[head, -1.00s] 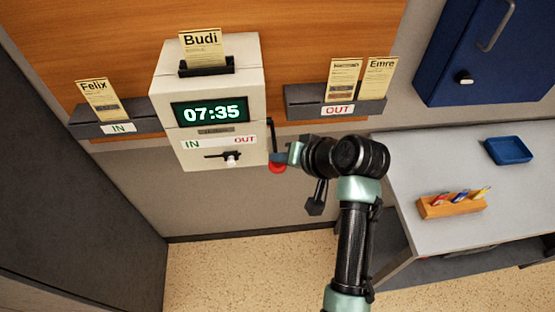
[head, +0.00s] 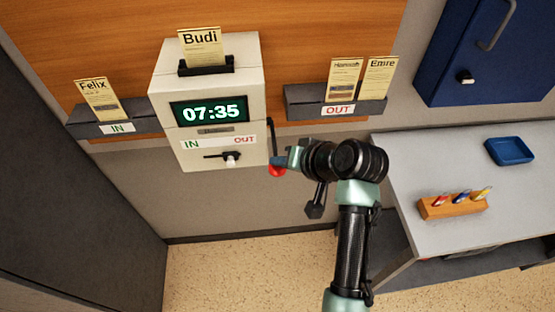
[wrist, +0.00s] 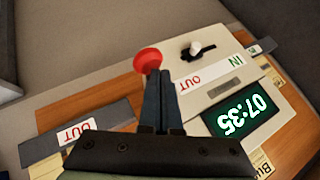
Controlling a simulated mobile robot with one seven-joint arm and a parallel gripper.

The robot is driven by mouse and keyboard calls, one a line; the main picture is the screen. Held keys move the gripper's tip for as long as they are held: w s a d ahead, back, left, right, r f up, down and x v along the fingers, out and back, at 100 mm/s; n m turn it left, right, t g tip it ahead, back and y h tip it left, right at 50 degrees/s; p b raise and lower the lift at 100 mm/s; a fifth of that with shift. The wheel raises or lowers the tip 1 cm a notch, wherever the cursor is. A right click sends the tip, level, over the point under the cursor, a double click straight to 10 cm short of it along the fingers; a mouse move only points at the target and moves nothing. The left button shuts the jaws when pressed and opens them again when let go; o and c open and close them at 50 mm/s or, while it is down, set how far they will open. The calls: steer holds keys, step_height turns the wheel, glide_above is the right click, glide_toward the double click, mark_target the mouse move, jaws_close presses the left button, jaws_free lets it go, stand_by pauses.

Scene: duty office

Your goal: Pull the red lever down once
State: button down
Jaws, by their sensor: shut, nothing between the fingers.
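The time clock (head: 210,105) is a cream box on the wall, its display reading 07:35, with a card named Budi (head: 201,47) in its top slot. The red lever knob (head: 278,170) is low at the clock's right side, on a dark arm (head: 271,135). My gripper (head: 283,160) is at the knob from the right and partly hides it. In the wrist view the red knob (wrist: 148,59) shows just beyond my shut fingertips (wrist: 158,75). The fingers are together with nothing between them. I cannot tell whether they touch the lever.
An IN rack (head: 85,125) with Felix's card is left of the clock. An OUT rack (head: 305,103) with two cards is to the right. A white selector knob (head: 232,162) is on the clock front. A grey desk (head: 410,170) with a blue tray (head: 510,150) stands at right.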

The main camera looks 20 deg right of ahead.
steer(key=shift+f+b, duration=0.45)
steer(key=shift+f, duration=0.4)
stand_by(0.6)
stand_by(0.5)
steer(key=shift+r+p, duration=2.2)
steer(key=shift+r, duration=0.1)
step_height(320, 180, up, 5)
steer(key=p, duration=0.4)
